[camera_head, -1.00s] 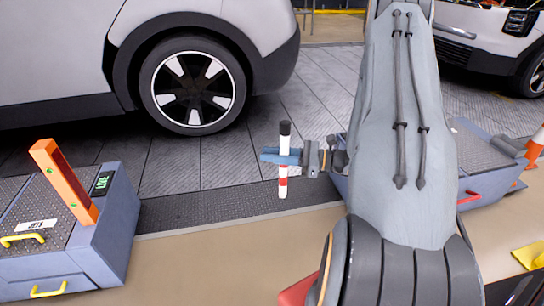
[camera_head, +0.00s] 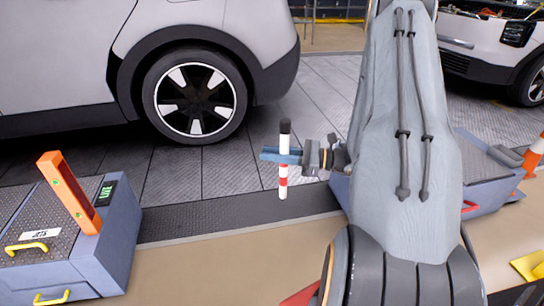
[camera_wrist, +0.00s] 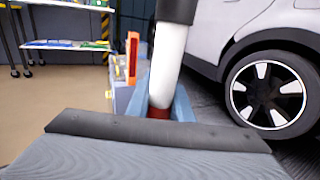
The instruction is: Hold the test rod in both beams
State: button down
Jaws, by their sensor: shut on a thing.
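The test rod (camera_head: 283,181) is white with red bands and a black top end. It stands about upright in the head view, held in the air over the dark floor strip. My gripper (camera_head: 282,156) is shut on it above the red bands. In the wrist view the rod (camera_wrist: 168,65) rises between the blue fingers (camera_wrist: 181,105). An orange beam post (camera_head: 69,192) leans on a grey-blue box (camera_head: 118,235) at the left, with a small green light and a display reading LIVE (camera_head: 106,193). The post also shows in the wrist view (camera_wrist: 132,58). The rod is well apart from it.
A white car with a dark wheel (camera_head: 195,90) stands behind. A second grey-blue box (camera_head: 490,165) is at the right, partly behind my arm, with an orange post (camera_head: 535,155) near it. Floor between rod and left box is clear.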

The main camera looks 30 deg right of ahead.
jog(key=shift+r+p, duration=1)
jog(key=shift+r, duration=1.25)
jog(key=w+d+b, duration=0.3)
jog(key=w, duration=0.8)
jog(key=shift+w+d, duration=0.15)
jog(key=shift+w, duration=0.1)
